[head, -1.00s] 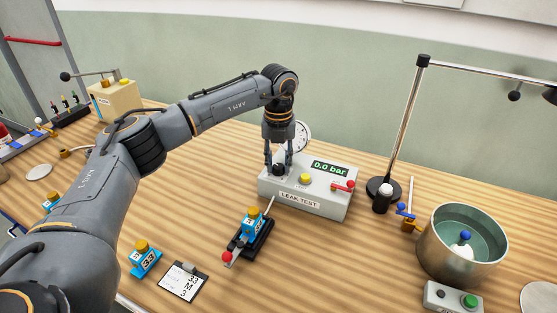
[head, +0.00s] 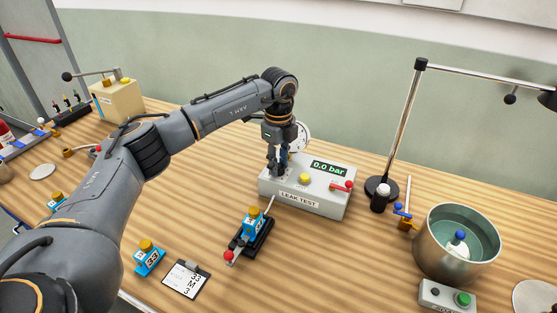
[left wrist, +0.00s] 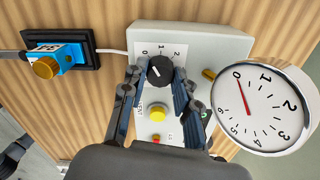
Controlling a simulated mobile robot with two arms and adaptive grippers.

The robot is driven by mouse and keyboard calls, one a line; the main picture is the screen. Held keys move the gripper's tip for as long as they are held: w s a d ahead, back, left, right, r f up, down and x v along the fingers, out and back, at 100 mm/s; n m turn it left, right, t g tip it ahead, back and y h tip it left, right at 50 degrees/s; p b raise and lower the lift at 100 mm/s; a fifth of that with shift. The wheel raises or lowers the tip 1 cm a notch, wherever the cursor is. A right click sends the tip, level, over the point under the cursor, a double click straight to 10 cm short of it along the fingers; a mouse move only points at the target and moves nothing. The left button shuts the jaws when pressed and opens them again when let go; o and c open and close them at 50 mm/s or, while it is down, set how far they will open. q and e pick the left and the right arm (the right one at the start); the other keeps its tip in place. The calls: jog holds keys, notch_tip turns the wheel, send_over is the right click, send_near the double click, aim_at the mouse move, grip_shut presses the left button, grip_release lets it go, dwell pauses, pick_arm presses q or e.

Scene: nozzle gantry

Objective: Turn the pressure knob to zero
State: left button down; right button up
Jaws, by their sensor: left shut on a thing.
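The pressure knob (left wrist: 160,71) is black and round, on the grey leak-test box (head: 330,205). In the left wrist view its white mark leans toward the upper left, near the 0 end of the printed scale. My left gripper (head: 275,172) points down at the box's left end, its fingers (left wrist: 157,76) shut on the knob from both sides. They mostly hide the knob in the head view. The display (head: 328,169) reads 0.0 bar. The dial gauge's (left wrist: 264,107) red needle points at about 0. My right gripper is not in view.
A yellow button (head: 305,179) and a red lever (head: 343,186) are on the box near the gripper. A blue valve block (head: 253,223) in a black fixture stands in front. A lamp stand (head: 409,125) and a water pot (head: 430,253) are on the right.

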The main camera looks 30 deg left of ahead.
pick_arm(q)
jog(key=shift+n, duration=1.3)
jog(key=shift+p, duration=0.3)
jog(key=c, duration=1)
grip_release()
jog(key=shift+r, duration=0.15)
notch_tip(320, 180, up, 12)
